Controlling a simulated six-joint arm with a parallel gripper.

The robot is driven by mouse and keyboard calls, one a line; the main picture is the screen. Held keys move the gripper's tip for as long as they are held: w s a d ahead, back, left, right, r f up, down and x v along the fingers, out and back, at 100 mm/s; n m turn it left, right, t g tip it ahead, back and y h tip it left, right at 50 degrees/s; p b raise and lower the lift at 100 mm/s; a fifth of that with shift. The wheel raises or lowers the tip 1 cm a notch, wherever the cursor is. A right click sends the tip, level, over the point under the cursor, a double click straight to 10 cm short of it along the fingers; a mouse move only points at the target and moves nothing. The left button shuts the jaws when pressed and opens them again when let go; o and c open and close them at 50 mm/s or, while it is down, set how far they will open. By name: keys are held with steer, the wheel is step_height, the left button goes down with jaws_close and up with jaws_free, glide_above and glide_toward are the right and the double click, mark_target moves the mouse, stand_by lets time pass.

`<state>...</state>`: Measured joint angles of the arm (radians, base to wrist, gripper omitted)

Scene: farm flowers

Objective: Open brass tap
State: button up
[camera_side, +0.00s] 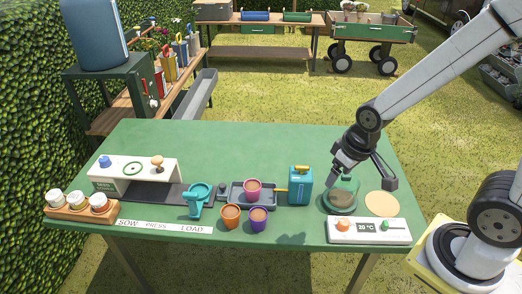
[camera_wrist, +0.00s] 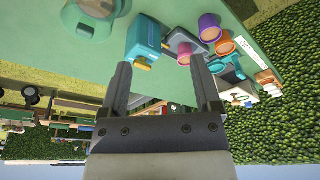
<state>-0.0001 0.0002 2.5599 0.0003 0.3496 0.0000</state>
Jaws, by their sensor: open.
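A teal box-shaped can (camera_side: 300,189) stands upright on the green table, right of the tray. It has a yellow-brass piece on top (camera_side: 302,168) and a small brass spout-like piece at its left side; I cannot tell which is the tap or whether it is open. The teal can also shows in the wrist view (camera_wrist: 145,38), with a brass-coloured piece (camera_wrist: 142,65) at its lower end. My gripper (camera_side: 340,174) is above the glass dome, right of the can and apart from it. In the wrist view my gripper (camera_wrist: 161,68) is open and empty.
A glass dome (camera_side: 340,197) with soil stands below my gripper, beside a tan disc (camera_side: 382,203) and a white control box (camera_side: 369,230). Pink, orange and purple pots (camera_side: 258,219) cluster left of the can. A blue barrel (camera_side: 97,35) stands behind the table.

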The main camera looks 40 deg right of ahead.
steer(key=shift+w+a, duration=0.2)
steer(key=shift+w, duration=0.05)
steer(key=c, duration=0.7)
steer(key=w+a+f+m+t, duration=0.1)
steer(key=w+a, duration=0.1)
steer(key=w+a+f+t, duration=0.1)
steer(key=w+a, duration=0.1)
steer(key=w, duration=0.1)
steer(key=w+a+f+m+t, duration=0.1)
steer(key=w+a+f, duration=0.1)
steer(key=shift+w+m+y, duration=0.15)
steer(key=shift+m+y, duration=0.15)
jaws_close()
steer(key=w+a+f+m+t+h, duration=0.3)
steer(key=f+m+t+h, duration=0.25)
steer(key=f, duration=0.25)
steer(key=s+d+t+h, duration=0.1)
steer(key=s+h, duration=0.6)
steer(key=h, duration=0.1)
steer(key=shift+d+f+m+t, duration=0.35)
steer(key=shift+d+f+m, duration=0.05)
steer(key=shift+m, duration=0.05)
